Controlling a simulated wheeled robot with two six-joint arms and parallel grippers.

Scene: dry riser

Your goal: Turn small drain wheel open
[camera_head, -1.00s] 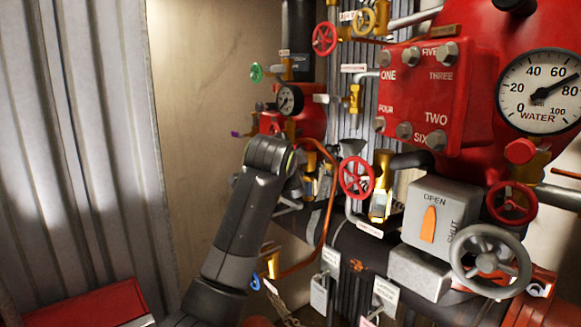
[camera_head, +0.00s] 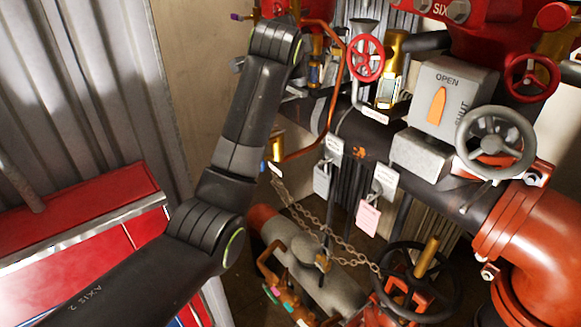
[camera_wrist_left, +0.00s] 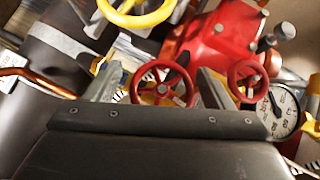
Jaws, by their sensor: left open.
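In the left wrist view, my left gripper (camera_wrist_left: 158,84) is open, its two fingers spread apart. A small red handwheel (camera_wrist_left: 163,92) shows between and beyond the fingers. A second red handwheel (camera_wrist_left: 248,80) is just right of the right finger, and a yellow wheel (camera_wrist_left: 138,10) is at the top. In the head view, a red handwheel (camera_head: 366,58) is right of my left arm, and another red one (camera_head: 532,78) is at the upper right. No label shows which wheel is the drain wheel. My left gripper is hidden or out of frame in the head view.
A grey wheel (camera_head: 496,143) stands beside the OPEN/SHUT box (camera_head: 448,95). A black wheel (camera_head: 418,283) with a chain (camera_head: 318,228) is below. A copper pipe (camera_head: 334,110) runs close to my left arm. A pressure gauge (camera_wrist_left: 283,108) is right of the gripper.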

